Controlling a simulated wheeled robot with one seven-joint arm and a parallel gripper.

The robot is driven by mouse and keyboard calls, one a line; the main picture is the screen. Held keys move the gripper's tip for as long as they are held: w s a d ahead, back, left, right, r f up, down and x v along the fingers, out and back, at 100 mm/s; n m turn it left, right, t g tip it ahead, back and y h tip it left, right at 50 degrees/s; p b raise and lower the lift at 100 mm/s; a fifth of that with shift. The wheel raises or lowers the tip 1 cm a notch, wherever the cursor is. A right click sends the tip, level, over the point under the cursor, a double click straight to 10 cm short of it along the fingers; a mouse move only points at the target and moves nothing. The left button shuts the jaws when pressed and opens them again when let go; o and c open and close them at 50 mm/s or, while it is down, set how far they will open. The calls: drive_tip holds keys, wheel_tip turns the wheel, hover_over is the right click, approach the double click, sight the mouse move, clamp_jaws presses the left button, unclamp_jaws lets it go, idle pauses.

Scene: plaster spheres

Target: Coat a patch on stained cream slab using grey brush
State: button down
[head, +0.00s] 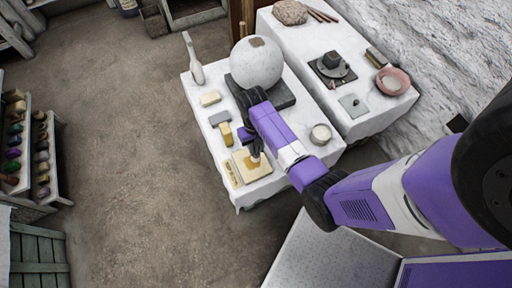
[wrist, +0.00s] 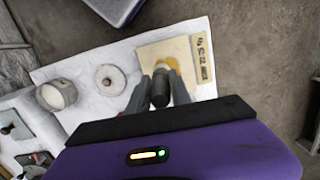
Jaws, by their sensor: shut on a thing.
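The stained cream slab (head: 240,164) lies flat near the front corner of the white-covered table, with an ochre stain on its surface. It also shows at the top of the wrist view (wrist: 152,53), its stain (wrist: 178,66) partly hidden by my gripper. My gripper (head: 255,150) is over the slab in the head view. In the wrist view my gripper (wrist: 160,90) is shut on the grey brush (wrist: 160,88), seen as a dark round handle between the fingers. The brush tip is near the stain; whether it touches the slab is unclear.
A marked strip (head: 231,175) lies beside the slab. A grey block (head: 219,118), a yellow block (head: 225,131) and a cream block (head: 210,98) line the left edge. A plaster sphere (head: 256,62) stands behind; a white cup (head: 320,134) stands right. Open floor lies left.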

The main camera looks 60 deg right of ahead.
sight(258, 157)
drive_tip(key=shift+f+b, duration=1.65)
drive_tip(key=shift+f, duration=0.7)
drive_tip(key=shift+f, duration=0.35)
drive_tip(key=shift+s+a+r+p, duration=0.2)
drive_tip(key=shift+s+a+p, duration=0.1)
drive_tip(key=shift+p, duration=0.1)
drive_tip(key=shift+s+a+p, duration=0.15)
drive_tip(key=shift+s+p, duration=0.15)
drive_tip(key=shift+p, duration=0.1)
drive_tip(key=shift+f, duration=0.2)
